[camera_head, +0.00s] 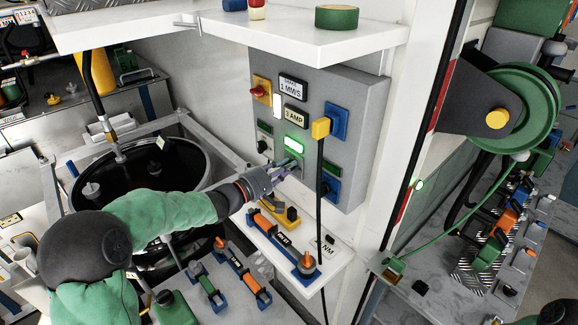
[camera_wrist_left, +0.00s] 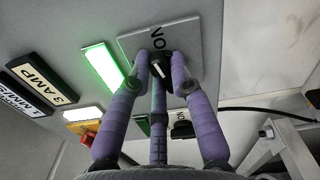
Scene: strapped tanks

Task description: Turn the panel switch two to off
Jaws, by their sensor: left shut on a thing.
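The grey control panel (camera_head: 340,85) stands upright on the back wall. My left gripper (camera_head: 292,166) reaches it from the left, just below the lit green lamp (camera_head: 294,144). In the left wrist view, my left gripper's purple fingers (camera_wrist_left: 160,72) are shut on a black switch knob (camera_wrist_left: 158,57) with a white mark. Its light plate (camera_wrist_left: 188,38) carries ON lettering, upside down in that view. The fingers hide part of the knob, and its number does not show. A second black knob (camera_wrist_left: 182,129) sits beside it, apart from the fingers. My right gripper is not in view.
A yellow plug (camera_head: 321,127) with a hanging black cable is close right of my gripper. A white shelf (camera_head: 300,38) juts out above the panel. A lower ledge (camera_head: 325,262) below carries orange-and-blue clamps.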

